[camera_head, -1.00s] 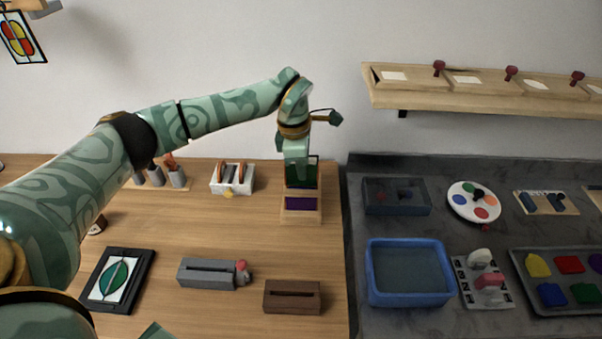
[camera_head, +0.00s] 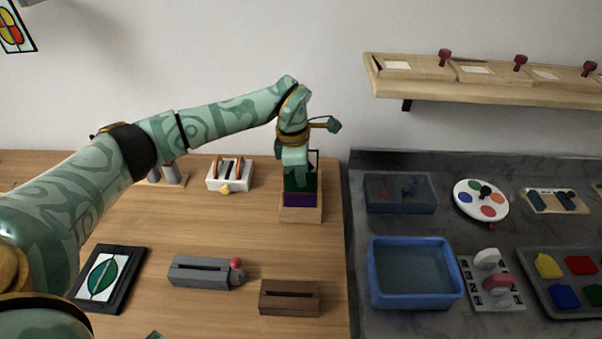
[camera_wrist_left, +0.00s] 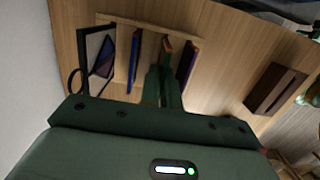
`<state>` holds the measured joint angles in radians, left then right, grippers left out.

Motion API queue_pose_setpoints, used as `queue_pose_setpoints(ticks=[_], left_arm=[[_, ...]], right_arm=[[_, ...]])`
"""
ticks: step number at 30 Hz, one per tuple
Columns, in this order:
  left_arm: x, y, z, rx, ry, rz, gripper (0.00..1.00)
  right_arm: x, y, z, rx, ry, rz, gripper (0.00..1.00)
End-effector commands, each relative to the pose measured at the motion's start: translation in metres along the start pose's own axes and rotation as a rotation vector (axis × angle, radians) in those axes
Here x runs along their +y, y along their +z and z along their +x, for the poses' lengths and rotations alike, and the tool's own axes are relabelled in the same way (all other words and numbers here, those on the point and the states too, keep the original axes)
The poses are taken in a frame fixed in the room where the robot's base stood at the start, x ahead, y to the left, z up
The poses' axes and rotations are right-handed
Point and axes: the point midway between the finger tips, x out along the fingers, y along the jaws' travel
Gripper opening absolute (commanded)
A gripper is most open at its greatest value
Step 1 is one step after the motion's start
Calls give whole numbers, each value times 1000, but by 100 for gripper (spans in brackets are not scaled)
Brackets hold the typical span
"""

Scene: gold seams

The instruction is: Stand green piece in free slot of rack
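The wooden rack (camera_head: 300,215) stands at the back right of the wooden table. My left gripper (camera_head: 297,166) is directly above it, pointing down and shut on the dark green piece (camera_head: 299,183). The piece is upright, low over the rack behind the purple piece (camera_head: 300,199). In the left wrist view the fingers (camera_wrist_left: 162,88) sit between a blue piece (camera_wrist_left: 134,62) and the purple piece (camera_wrist_left: 187,62), both standing in the rack. The green piece's lower edge is hidden, so I cannot tell whether it touches the rack. My right gripper is not seen.
A black-framed panel (camera_wrist_left: 96,58) stands at the rack's end beyond the blue piece. A brown slotted block (camera_head: 290,298) and grey slotted block (camera_head: 199,272) lie in front. A white toaster-like holder (camera_head: 230,174) is left. A blue basin (camera_head: 412,273) is on the grey counter right.

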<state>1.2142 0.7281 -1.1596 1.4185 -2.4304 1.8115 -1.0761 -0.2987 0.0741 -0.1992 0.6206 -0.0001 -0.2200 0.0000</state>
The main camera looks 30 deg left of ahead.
Motion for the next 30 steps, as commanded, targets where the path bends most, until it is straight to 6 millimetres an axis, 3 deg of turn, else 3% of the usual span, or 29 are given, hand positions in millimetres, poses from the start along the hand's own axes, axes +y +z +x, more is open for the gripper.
queue_pose_setpoints(ticks=[30], left_arm=[[0,1,0,0,0,0,0]], right_arm=[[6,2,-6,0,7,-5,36]])
